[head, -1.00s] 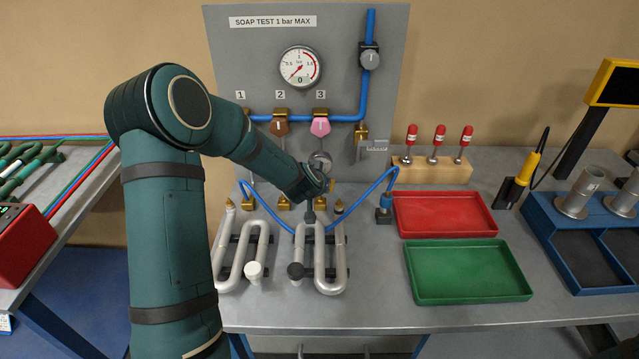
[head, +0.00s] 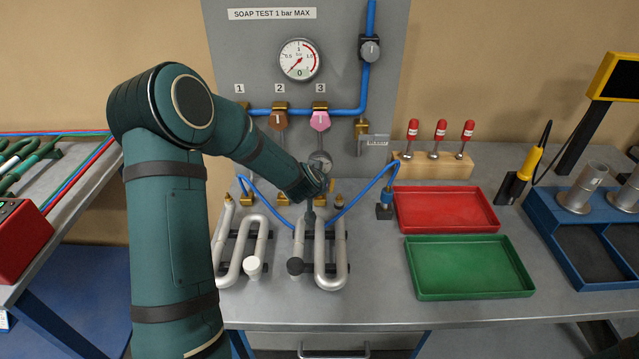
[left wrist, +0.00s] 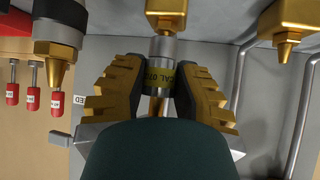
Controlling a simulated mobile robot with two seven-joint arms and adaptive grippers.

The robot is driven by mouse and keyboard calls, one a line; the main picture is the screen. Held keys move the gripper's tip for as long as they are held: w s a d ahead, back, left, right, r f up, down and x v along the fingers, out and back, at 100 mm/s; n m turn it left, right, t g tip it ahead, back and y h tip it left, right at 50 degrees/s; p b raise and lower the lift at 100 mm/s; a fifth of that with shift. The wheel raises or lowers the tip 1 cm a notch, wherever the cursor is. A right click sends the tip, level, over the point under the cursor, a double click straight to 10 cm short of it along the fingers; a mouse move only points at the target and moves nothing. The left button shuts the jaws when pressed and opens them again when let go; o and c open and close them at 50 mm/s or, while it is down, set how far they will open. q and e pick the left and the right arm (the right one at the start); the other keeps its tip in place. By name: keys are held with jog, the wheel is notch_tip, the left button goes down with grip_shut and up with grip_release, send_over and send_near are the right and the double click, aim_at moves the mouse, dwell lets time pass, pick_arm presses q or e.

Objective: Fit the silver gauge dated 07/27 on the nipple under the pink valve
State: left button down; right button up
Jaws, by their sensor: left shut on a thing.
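The pink valve (head: 320,121) sits under number 3 on the grey panel. My left arm reaches in below it, and its wrist hides most of my left gripper in the head view. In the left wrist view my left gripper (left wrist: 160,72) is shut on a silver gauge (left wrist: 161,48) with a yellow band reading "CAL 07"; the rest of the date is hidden. A brass nipple (left wrist: 165,20) lies in line with the gauge's end, very close to it. I cannot tell whether they touch or are joined. My right gripper is not in view.
Other brass fittings (left wrist: 287,28) flank the gripper closely. Silver serpentine coils (head: 322,268) and blue hoses (head: 362,203) lie below the panel. A red tray (head: 447,228) and a green tray (head: 470,290) stand to the right. The bench front is clear.

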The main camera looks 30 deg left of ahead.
pick_arm(q)
jog(key=shift+f, duration=0.3)
jog(key=c, duration=0.7)
grip_release()
jog(key=shift+c, duration=0.2)
